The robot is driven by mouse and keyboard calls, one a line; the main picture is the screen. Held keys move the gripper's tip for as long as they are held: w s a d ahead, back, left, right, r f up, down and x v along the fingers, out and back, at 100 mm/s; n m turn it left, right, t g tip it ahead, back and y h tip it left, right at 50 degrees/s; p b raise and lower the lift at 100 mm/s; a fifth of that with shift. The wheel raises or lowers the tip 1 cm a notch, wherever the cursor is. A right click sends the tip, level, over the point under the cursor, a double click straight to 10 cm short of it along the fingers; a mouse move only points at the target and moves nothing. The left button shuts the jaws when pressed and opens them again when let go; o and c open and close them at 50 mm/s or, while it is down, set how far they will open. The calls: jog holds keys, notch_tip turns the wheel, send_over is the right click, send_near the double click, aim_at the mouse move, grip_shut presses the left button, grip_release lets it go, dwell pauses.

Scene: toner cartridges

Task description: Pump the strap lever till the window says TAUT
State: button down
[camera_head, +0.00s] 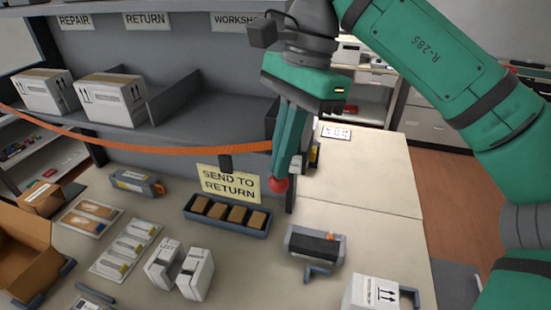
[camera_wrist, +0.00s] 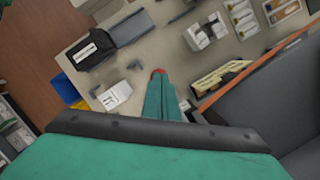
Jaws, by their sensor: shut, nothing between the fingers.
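The orange strap (camera_head: 190,151) runs from the left edge across the shelf front to a dark housing (camera_head: 313,157), mostly hidden behind my gripper. A red knob (camera_head: 278,184), seemingly the lever's end, shows at my fingertips; it also shows just past them in the wrist view (camera_wrist: 158,72). Whether the fingers touch it I cannot tell. My gripper (camera_head: 285,172) is shut, with nothing between its fingers, and points down. The lever's shaft and the window are hidden or too small to read. The strap also crosses the right of the wrist view (camera_wrist: 262,62).
A "SEND TO RETURN" sign (camera_head: 229,184) stands behind a dark tray (camera_head: 228,224) of brown blocks. A grey-black cartridge (camera_head: 313,245) and a white box (camera_head: 372,293) lie to the right. The shelf (camera_head: 170,140) holds white boxes. The bench's back right is mostly clear.

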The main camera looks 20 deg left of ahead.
jog(key=shift+d+f, duration=0.15)
jog(key=shift+f, duration=0.3)
jog(key=shift+s, duration=0.1)
jog(key=shift+w+d+r, duration=0.3)
jog(key=shift+w+d, duration=0.15)
jog(key=shift+w, duration=0.15)
jog(key=shift+w+d+r, duration=0.25)
jog(key=shift+w+d, duration=0.2)
jog(key=shift+w, duration=0.15)
jog(key=v, duration=0.7)
jog(key=shift+r, duration=0.25)
jog(key=shift+w, duration=0.15)
